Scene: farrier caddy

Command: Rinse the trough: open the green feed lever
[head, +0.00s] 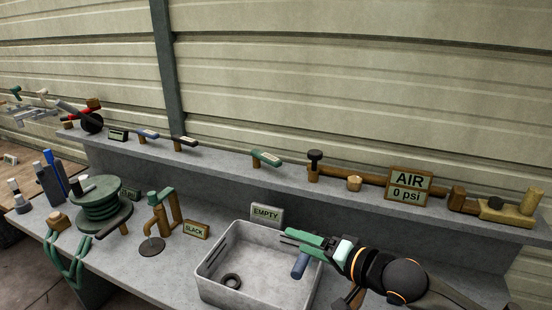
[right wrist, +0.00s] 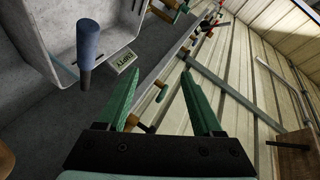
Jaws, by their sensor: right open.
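The green feed lever (head: 266,158) lies on the raised ledge behind the bench, above and left of my right gripper in the head view. A small green lever, likely the same one, shows between the fingers in the right wrist view (right wrist: 162,92). My right gripper (head: 290,236) has green fingers and is over the back of the trough. In the right wrist view its fingers (right wrist: 160,72) stand apart with nothing held. The grey trough (head: 212,264) sits on the bench with a dark ring on its floor. My left gripper is not in view.
An EMPTY sign (head: 266,214) stands behind the trough. A blue handle (head: 300,265) rises at the trough's right. A blue lever (head: 147,134), a black lever (head: 185,142) and a black-knobbed valve (head: 314,160) line the ledge. The AIR gauge sign (head: 409,184) reads 0 psi.

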